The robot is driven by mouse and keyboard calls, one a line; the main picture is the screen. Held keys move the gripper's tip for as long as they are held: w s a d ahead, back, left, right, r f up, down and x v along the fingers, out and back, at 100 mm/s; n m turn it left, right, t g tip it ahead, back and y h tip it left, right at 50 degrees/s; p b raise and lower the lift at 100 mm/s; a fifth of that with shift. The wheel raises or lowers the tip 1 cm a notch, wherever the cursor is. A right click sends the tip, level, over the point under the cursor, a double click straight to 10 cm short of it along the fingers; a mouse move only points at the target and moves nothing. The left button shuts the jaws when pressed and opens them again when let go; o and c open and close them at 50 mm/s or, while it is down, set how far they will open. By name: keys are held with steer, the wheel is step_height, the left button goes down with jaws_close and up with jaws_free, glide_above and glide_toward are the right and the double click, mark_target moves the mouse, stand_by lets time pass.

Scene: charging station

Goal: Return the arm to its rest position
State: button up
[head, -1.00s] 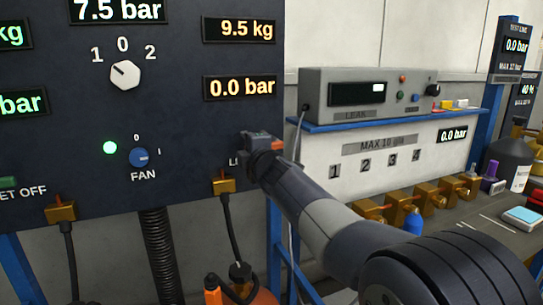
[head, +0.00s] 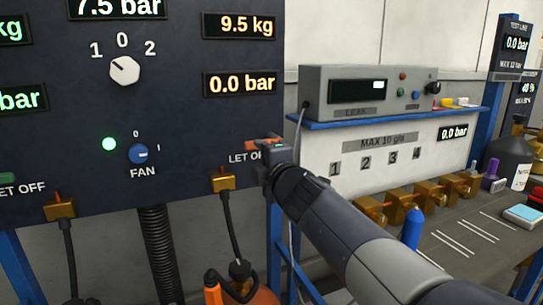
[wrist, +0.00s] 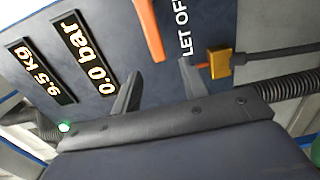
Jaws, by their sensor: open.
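My arm (head: 345,235) reaches from the lower right toward the right edge of the dark control panel (head: 60,130). My gripper (head: 268,152) is at its end, in front of the "LET OFF" label, partly covering it. In the wrist view my gripper (wrist: 160,82) has its two grey fingers apart, with nothing between them. An orange bar (wrist: 148,28) is just beyond the fingers, beside the "LET OFF" lettering. A brass valve (wrist: 218,62) is right of the fingers; it also shows below my gripper in the head view (head: 223,182).
The panel carries a selector knob (head: 125,70), a blue fan knob (head: 138,154) and lit displays. To the right are a shelf with a leak tester (head: 365,92), several brass fittings and a blue bottle (head: 412,230). An orange cylinder (head: 250,297) stands below the panel.

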mark_target(251, 143)
steer(key=x, duration=1)
steer(key=shift+w+a+p, duration=0.1)
steer(key=shift+w+p, duration=0.2)
steer(key=shift+p, duration=0.1)
steer(key=shift+r+m+p, duration=0.4)
steer(key=shift+r+p, duration=0.05)
steer(key=shift+p, duration=0.05)
steer(key=shift+s+r+m, duration=0.2)
steer(key=shift+m, duration=0.2)
steer(key=shift+f, duration=0.1)
